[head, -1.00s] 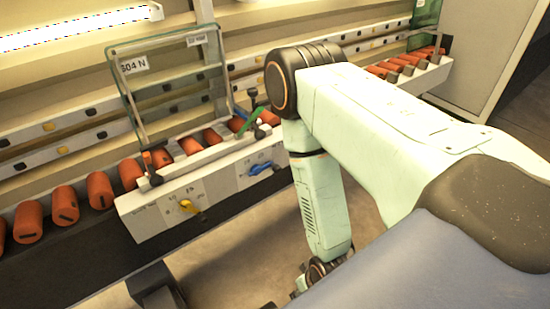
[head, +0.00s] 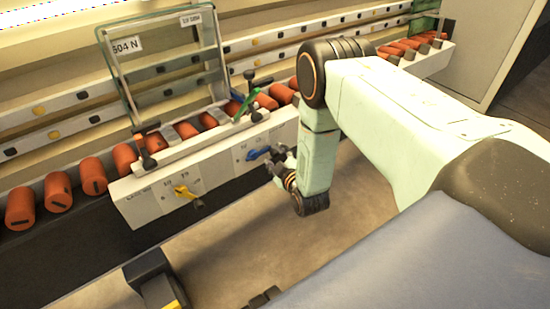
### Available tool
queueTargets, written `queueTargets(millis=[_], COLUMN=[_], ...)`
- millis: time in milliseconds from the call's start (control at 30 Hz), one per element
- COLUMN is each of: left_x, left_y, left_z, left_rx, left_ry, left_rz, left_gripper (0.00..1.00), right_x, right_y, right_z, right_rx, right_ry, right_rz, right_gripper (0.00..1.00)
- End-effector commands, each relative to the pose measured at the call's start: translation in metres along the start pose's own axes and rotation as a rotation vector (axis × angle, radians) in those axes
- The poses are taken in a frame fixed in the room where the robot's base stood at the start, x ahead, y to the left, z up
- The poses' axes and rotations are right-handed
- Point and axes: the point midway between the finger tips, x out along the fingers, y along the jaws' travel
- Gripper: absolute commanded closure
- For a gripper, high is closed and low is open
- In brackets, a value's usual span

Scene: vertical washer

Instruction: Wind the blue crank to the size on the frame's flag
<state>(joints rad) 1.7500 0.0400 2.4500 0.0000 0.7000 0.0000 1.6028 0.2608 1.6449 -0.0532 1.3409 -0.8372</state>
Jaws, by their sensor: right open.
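The blue crank (head: 258,153) sits on the white front panel (head: 215,165) of the washer, right of a yellow crank (head: 183,191). Dial marks beside the cranks are too small to read surely. A glass frame (head: 165,65) stands tilted above the panel, with a tag reading "604 N" (head: 127,45) and a smaller unreadable tag (head: 190,19). A green strip (head: 244,106) lies at the frame's lower right. My right gripper (head: 272,160) is open, close to the right side of the blue crank; I cannot tell whether it touches. My left gripper is not in view.
Orange rollers (head: 92,176) run in a row along the washer. Pale rails (head: 60,120) with dark and yellow pads rise behind. A pale cabinet (head: 485,45) stands at the back right.

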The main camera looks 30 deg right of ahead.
Motion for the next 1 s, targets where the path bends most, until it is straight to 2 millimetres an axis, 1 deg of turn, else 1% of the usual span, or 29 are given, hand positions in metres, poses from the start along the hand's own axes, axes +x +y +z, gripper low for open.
queueTargets(millis=[33, 200, 500, 567, 1000], left_x=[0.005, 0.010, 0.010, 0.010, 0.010], left_y=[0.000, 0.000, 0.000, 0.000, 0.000], left_z=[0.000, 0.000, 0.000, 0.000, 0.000], left_rx=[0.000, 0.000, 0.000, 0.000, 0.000], left_ry=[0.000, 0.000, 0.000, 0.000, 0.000], left_rz=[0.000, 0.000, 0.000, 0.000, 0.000], left_gripper=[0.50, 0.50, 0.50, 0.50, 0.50], right_x=[0.008, 0.020, 0.022, 0.022, 0.022], right_y=[-0.001, 0.001, 0.001, 0.001, 0.001], right_z=[0.001, 0.002, 0.001, 0.001, 0.001], right_rx=[0.000, 0.001, 0.002, 0.002, 0.002], right_ry=[0.002, -0.002, -0.002, -0.002, -0.002], right_rz=[0.003, 0.001, 0.001, 0.001, 0.001], right_gripper=[0.54, 0.54, 0.54, 0.58, 0.95])
